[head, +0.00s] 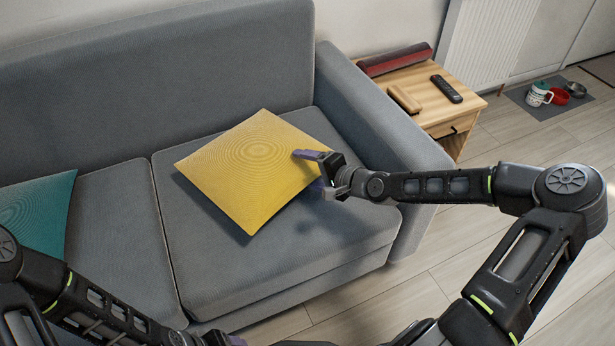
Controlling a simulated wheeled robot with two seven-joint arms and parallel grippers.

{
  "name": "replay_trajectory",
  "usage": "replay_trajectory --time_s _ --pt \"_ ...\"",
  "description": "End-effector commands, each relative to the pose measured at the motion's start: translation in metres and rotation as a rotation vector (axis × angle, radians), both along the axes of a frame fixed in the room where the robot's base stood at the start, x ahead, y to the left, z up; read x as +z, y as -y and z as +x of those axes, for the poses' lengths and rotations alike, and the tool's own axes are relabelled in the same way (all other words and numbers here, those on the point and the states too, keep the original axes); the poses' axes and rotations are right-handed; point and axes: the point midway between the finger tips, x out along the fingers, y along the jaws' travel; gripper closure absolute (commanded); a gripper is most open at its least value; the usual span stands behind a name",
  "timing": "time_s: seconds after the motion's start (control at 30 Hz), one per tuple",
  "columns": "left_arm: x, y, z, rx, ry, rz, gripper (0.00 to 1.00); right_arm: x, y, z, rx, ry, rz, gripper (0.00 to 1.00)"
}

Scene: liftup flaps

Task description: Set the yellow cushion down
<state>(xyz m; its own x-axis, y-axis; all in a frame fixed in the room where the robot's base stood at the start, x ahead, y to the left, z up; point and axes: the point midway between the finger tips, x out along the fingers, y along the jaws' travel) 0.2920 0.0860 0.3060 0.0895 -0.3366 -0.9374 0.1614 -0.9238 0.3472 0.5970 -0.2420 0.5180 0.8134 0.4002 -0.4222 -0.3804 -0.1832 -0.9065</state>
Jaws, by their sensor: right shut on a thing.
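The yellow cushion (245,168) is square with a fine ring pattern. It is over the right seat of the grey sofa (190,262), with a shadow along its lower left edge. I cannot tell whether it touches the seat. My right gripper (310,172) is shut on the cushion's right edge, one finger above it and the other below. My left arm comes in at the lower left. Its gripper (215,340) is cut off by the bottom edge, away from the yellow cushion, and its jaws cannot be made out.
A teal cushion (35,217) lies on the left seat. The sofa's right armrest (372,115) stands close behind my right gripper. A wooden side table (418,98) holds a remote (447,88) and other items. Mugs and bowls sit on a floor mat at the far right.

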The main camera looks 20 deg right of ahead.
Motion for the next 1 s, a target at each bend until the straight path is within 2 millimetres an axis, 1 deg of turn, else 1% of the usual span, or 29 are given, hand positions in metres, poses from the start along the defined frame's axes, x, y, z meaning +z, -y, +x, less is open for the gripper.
replay_trajectory --time_s 0.03,0.1,0.17,0.37,0.4,0.5,0.83,1.0 --pt "-0.008 -0.001 0.001 0.003 0.002 0.001 0.31 -0.011 0.0 0.001 0.0 0.002 0.002 0.85" --pt "-0.01 -0.002 0.002 0.006 0.003 0.003 0.31 -0.019 0.0 0.001 0.0 0.001 0.002 0.85" --pt "-0.011 -0.002 0.002 0.006 0.005 0.004 0.31 -0.022 0.0 0.001 0.0 0.003 0.001 0.85" --pt "-0.009 -0.003 0.003 0.006 0.005 0.004 0.31 -0.022 0.0 0.001 0.0 0.002 0.0 0.85" --pt "-0.009 -0.003 0.003 0.006 0.005 0.004 0.31 -0.023 0.0 0.0 0.0 0.0 0.0 0.26" --pt "-0.009 -0.003 0.003 0.006 0.005 0.004 0.31 -0.023 0.0 0.0 0.0 0.0 0.0 0.17" --pt "-0.008 -0.002 0.002 0.006 0.005 0.004 0.31 -0.021 0.001 -0.001 0.0 0.0 0.0 0.17" --pt "-0.002 -0.001 0.001 0.003 0.002 0.002 0.31 -0.015 0.006 -0.011 -0.002 -0.002 0.002 0.17"
